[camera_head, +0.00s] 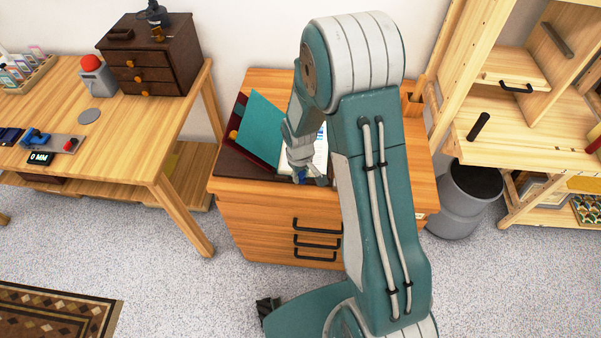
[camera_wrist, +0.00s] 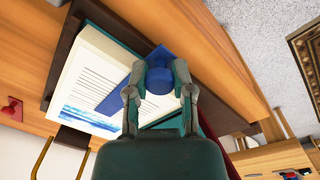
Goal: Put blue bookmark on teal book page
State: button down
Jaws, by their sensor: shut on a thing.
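The blue bookmark (camera_wrist: 115,96) has a blue knob on it, and my gripper (camera_wrist: 158,76) is shut on this knob. The strip slants across the white book page (camera_wrist: 88,75) in the wrist view; I cannot tell whether it touches the page. The page has printed lines and a blue picture. The teal book lies open on the desk, its teal cover (camera_head: 262,130) raised at a tilt to the left in the head view. There my gripper (camera_head: 303,168) is over the page's front part, with a bit of blue below it. My arm hides much of the page.
The book rests on a dark board (camera_head: 238,163) on the wooden drawer desk (camera_head: 250,186). A dark red cover (camera_head: 236,116) stands left of the teal one. A wooden table (camera_head: 130,130) is at left, a grey bin (camera_head: 468,205) at right.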

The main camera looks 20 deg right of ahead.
jog(key=shift+c, duration=2)
grip_release()
notch_tip(320, 180, up, 12)
jog(key=shift+s+a, duration=0.2)
jog(key=shift+a, duration=0.1)
jog(key=s+r+m+t, duration=0.25)
jog(key=s+r, duration=0.65)
jog(key=r, duration=0.5)
jog(key=s+r+m+t, duration=0.2)
jog(key=s+r, duration=0.4)
jog(key=s, duration=0.5)
jog(key=shift+s+d+t, duration=0.25)
jog(key=shift+s+t, duration=0.1)
jog(key=shift+s, duration=0.05)
